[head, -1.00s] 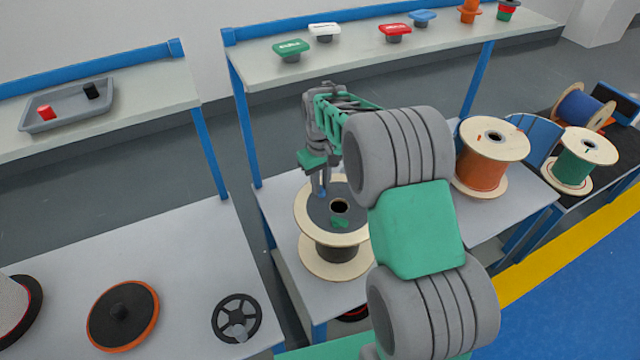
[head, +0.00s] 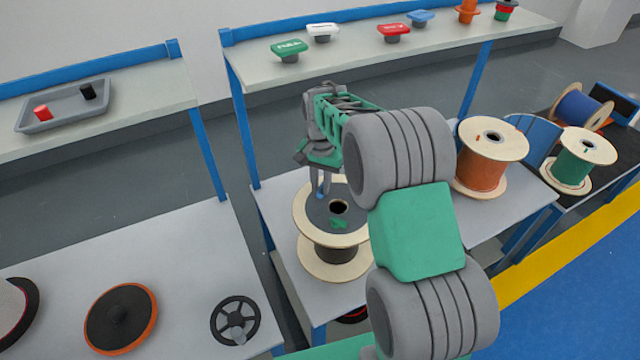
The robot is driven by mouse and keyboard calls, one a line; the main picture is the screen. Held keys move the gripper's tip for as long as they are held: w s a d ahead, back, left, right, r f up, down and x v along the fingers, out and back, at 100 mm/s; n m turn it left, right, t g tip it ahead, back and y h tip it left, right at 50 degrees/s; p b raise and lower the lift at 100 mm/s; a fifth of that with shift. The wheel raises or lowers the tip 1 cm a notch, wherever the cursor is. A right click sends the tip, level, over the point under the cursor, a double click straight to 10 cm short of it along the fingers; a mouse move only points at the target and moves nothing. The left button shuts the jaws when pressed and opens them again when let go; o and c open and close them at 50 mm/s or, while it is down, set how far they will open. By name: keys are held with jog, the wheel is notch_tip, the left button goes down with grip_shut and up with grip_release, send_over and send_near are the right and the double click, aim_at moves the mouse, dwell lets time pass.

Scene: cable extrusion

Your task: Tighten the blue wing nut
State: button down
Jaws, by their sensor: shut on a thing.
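My gripper (head: 322,188) points down over the back-left part of a cable spool (head: 312,262) on the middle bench. Its fingers are shut on a small blue thing, the blue wing nut (head: 320,195), which is mostly hidden between the fingertips. The spool stands upright, with pale wooden flanges, a dark disc on top and a dark centre hole. A green piece (head: 338,223) lies on the disc in front of the hole. My arm hides the right side of the spool.
An orange spool (head: 488,160) and a green spool (head: 577,158) stand to the right. A black handwheel (head: 236,320) and an orange-rimmed disc (head: 121,318) lie on the left bench. A shelf above holds green (head: 290,49), white, red and blue knobs. A grey tray (head: 60,122) is at upper left.

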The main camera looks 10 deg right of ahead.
aim_at(321, 188)
jog(key=m, duration=0.3)
jog(key=shift+m, duration=0.4)
jog(key=shift+s+m, duration=0.1)
jog(key=shift+m, duration=1.8)
jog(key=c, duration=1.5)
grip_release()
notch_tip(321, 188, up, 8)
jog(key=shift+f+b, duration=0.1)
jog(key=shift+b, duration=0.35)
